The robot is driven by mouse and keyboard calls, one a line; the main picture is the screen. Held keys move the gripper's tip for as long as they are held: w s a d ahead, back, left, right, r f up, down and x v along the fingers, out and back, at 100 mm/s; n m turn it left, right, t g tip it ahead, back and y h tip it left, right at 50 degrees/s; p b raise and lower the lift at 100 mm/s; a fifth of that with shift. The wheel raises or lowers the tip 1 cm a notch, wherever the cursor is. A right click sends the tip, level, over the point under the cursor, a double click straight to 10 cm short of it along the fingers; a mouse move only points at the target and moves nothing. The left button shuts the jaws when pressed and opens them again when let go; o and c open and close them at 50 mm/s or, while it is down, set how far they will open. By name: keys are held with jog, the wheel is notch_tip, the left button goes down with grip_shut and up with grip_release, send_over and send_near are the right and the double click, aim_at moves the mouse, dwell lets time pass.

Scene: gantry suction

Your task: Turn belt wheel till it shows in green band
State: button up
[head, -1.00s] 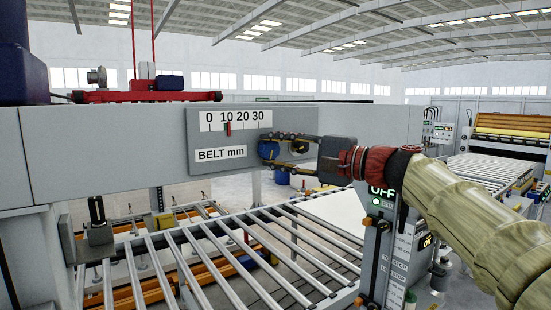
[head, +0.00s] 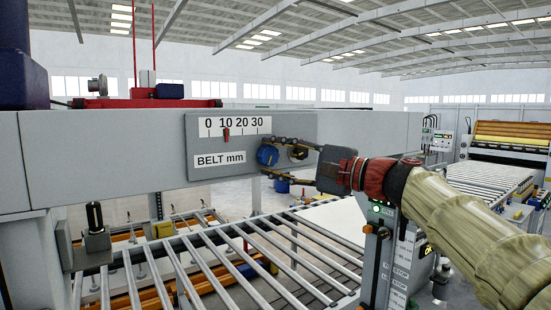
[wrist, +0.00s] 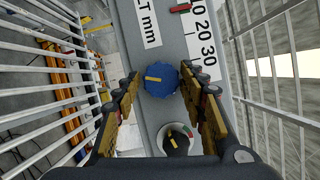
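The blue belt wheel (head: 266,156) sits on the grey BELT mm panel (head: 300,128). In the wrist view the wheel (wrist: 158,80) carries a yellow mark on its face. The white scale (head: 246,125) above reads 0 to 30, and its red pointer (head: 226,135) stands near 10. The green band is too small to place exactly against the pointer. My gripper (head: 262,158) reaches in from the right. In the wrist view its fingers (wrist: 158,84) are spread on either side of the wheel, with a small gap visible on the left; contact on the right is unclear.
A round dark fitting (wrist: 176,138) with small green and red marks sits beside the wheel, between my fingers. A roller conveyor (head: 255,260) runs below the grey beam (head: 110,150). A control post (head: 378,250) stands below my arm.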

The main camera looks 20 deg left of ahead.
jog(key=shift+o, duration=1)
jog(key=shift+r, duration=0.1)
jog(key=v, duration=1.2)
jog(key=s+d+f+h, duration=0.1)
jog(key=d+f+h, duration=0.25)
jog(key=f, duration=0.95)
jog(key=s+d+f+h, duration=0.2)
jog(key=f+h, duration=0.3)
jog(key=f, duration=0.8)
jog(key=s+d+f+n+h+b, duration=0.2)
jog(key=s+d+f+h+b, duration=0.1)
jog(key=s+d+f, duration=0.6)
jog(key=s+d+f+n+h+b, duration=0.3)
jog(key=s+d+f+h, duration=0.3)
jog(key=s+d+f, duration=0.4)
jog(key=s+f, duration=0.4)
jog(key=s, duration=0.1)
jog(key=shift+d+n, duration=0.25)
jog(key=shift+n, duration=0.05)
